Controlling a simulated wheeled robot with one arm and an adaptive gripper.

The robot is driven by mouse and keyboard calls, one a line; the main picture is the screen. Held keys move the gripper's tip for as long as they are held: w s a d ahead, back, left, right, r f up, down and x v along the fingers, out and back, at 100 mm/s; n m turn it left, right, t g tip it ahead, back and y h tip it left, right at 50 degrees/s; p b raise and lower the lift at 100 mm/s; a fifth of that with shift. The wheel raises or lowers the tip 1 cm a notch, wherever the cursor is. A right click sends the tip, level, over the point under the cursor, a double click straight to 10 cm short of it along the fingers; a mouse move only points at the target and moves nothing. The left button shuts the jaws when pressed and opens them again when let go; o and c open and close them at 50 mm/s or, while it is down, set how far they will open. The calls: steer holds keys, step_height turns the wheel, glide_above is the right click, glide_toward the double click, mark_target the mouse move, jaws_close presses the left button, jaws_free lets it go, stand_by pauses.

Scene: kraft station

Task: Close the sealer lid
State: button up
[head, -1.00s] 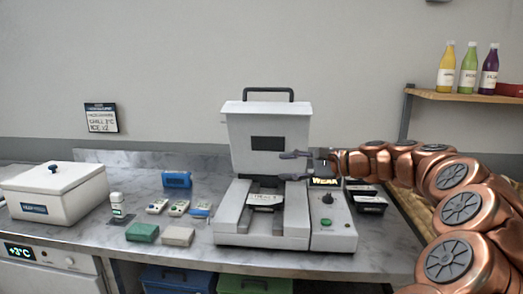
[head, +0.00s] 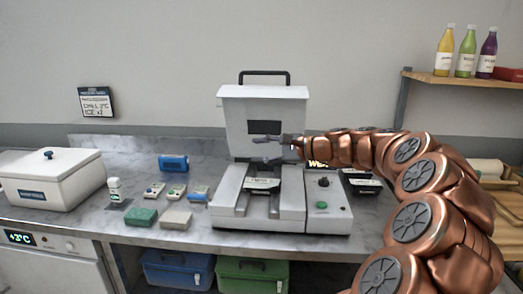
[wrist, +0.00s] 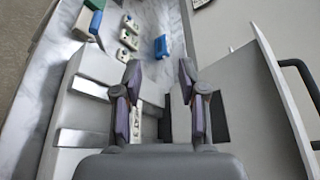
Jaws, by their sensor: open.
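The sealer (head: 280,217) is a white machine on the marble counter. Its lid (head: 264,112) stands raised and upright at the back, with a dark handle (head: 264,74) along its top edge. A tray with a white label (head: 262,185) sits in the sealer bed. My gripper (head: 262,139) reaches in from the right, in front of the lid, with open, empty fingers. In the wrist view, the open fingers (wrist: 160,80) are over the sealer bed, the lid (wrist: 255,100) is on the right and its handle (wrist: 300,80) is at the right edge.
Several small boxes and a blue case (head: 173,163) lie left of the sealer. A white lidded box (head: 53,180) stands at the far left. Dark trays (head: 362,186) sit right of the sealer, partly behind my arm. A shelf with bottles (head: 465,52) is at the upper right.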

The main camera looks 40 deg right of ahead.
steer(key=shift+c, duration=0.3)
jaws_close()
stand_by(0.4)
steer(key=shift+o, duration=0.3)
jaws_free()
steer(key=shift+s+d, duration=0.1)
steer(key=v, duration=1.1)
steer(key=shift+s, duration=0.35)
steer(key=shift+d+r, duration=0.1)
steer(key=shift+r, duration=0.05)
steer(key=shift+c, duration=0.2)
